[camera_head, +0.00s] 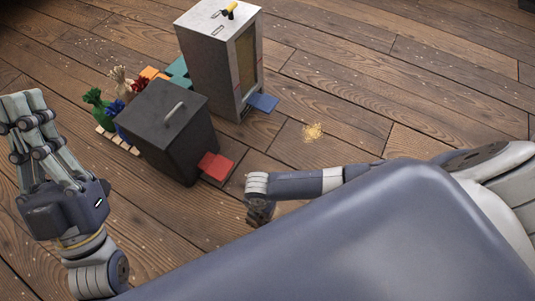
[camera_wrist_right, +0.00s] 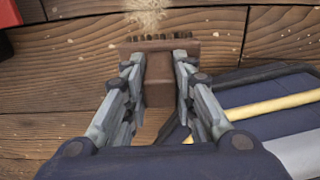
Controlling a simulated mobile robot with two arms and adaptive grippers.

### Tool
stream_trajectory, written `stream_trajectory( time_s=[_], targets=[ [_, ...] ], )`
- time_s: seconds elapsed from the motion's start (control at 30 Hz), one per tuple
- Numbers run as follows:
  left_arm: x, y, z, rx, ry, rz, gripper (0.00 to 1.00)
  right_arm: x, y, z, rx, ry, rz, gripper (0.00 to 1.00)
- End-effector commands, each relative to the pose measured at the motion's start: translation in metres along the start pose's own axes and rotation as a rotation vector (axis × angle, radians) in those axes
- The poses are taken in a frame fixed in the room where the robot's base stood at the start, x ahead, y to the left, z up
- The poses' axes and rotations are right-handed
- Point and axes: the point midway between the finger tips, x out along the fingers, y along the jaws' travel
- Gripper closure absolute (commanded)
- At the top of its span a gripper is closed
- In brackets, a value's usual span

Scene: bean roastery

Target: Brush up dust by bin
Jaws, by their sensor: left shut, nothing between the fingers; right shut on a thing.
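A pile of pale yellow dust (camera_head: 313,132) lies on the floor to the right of the bins; it shows at the top of the right wrist view (camera_wrist_right: 147,16). The dark box-shaped bin (camera_head: 168,125) has a grey handle and a red flap (camera_head: 217,166) at its foot. My right gripper (camera_wrist_right: 159,68) is shut on a brown brush (camera_wrist_right: 159,88), whose dark bristles point toward the dust, apart from it in the picture. In the head view the brush cannot be made out. My left gripper (camera_head: 24,112) is shut and empty, left of the dark bin.
A tall grey metal box (camera_head: 208,65) with a blue flap (camera_head: 263,102) stands behind the dark bin. Several colourful sacks (camera_head: 97,101) stand on a wooden pallet (camera_head: 117,141) at the left.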

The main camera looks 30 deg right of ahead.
Motion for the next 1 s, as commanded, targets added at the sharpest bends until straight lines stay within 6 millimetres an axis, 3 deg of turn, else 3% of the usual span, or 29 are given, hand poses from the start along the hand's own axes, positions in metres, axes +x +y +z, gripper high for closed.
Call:
stream_trajectory(
  time_s=[0.4, 0.83, 1.0],
  targets=[
    [0.001, -0.004, 0.031, 0.009, -0.164, -0.006, 1.00, -0.007, -0.001, 0.000, 0.003, 0.000, 0.000, 0.94],
    [0.000, -0.004, 0.034, 0.010, -0.180, -0.006, 1.00, -0.008, -0.001, 0.000, 0.005, 0.000, 0.001, 0.94],
    [-0.002, -0.005, 0.051, 0.012, -0.250, -0.008, 1.00, -0.028, 0.011, 0.010, 0.085, -0.001, 0.005, 0.94]
  ],
)
